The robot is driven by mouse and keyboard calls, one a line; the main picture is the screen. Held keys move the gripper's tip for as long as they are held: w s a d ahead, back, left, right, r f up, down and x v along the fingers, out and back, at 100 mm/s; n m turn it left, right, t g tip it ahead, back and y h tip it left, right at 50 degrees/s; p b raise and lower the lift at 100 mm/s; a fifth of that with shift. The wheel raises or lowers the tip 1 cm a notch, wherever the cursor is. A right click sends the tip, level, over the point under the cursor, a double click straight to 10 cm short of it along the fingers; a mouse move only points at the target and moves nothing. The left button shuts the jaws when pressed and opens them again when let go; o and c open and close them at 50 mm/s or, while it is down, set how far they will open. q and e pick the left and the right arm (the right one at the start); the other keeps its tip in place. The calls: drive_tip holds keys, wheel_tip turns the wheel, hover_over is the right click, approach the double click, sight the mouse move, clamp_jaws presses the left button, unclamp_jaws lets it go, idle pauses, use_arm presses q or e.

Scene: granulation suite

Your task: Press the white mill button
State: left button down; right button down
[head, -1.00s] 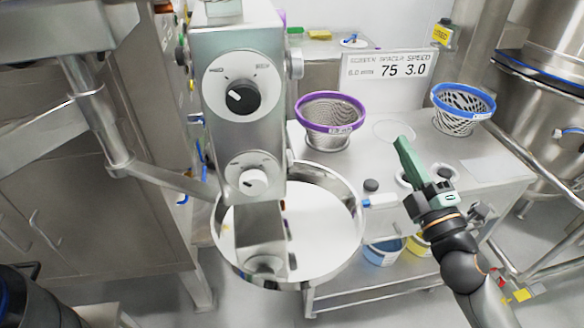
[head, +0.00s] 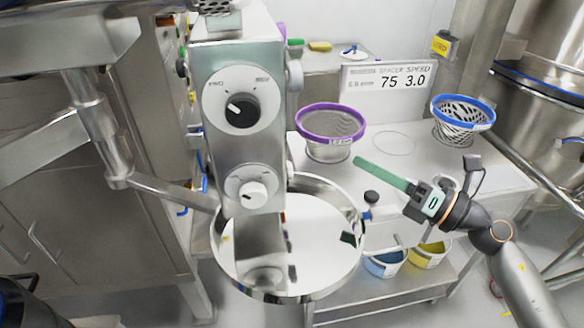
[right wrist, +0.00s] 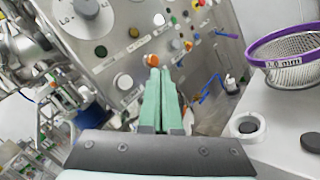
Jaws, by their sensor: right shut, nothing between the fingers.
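The mill stands in the middle of the head view, a grey metal column (head: 240,150) with a black knob (head: 241,110) and a smaller white knob (head: 252,194). In the right wrist view a steel panel (right wrist: 180,45) carries small coloured buttons, among them an orange one (right wrist: 151,61) and a green one (right wrist: 100,51). I cannot tell which small pale button is the white mill button. My right gripper (head: 360,163) is shut and empty, with its green fingers pointing left towards the mill. Its fingertips (right wrist: 160,73) appear near the orange button. My left gripper is out of view.
A round steel bowl (head: 222,262) sits below the mill head. A purple-rimmed screen (head: 330,125) and a blue-rimmed screen (head: 463,105) stand on the steel table (head: 400,175). Blue and yellow buckets (head: 385,265) are on the shelf below.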

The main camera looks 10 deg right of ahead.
sight(288, 171)
drive_tip(key=a+p, duration=0.5)
drive_tip(key=a, duration=0.3)
drive_tip(key=shift+s+a, duration=0.15)
drive_tip(key=shift+a, duration=0.25)
drive_tip(key=shift+a, duration=0.1)
idle(1.7)
drive_tip(key=shift+a+p, duration=0.3)
drive_tip(key=shift+a, duration=0.05)
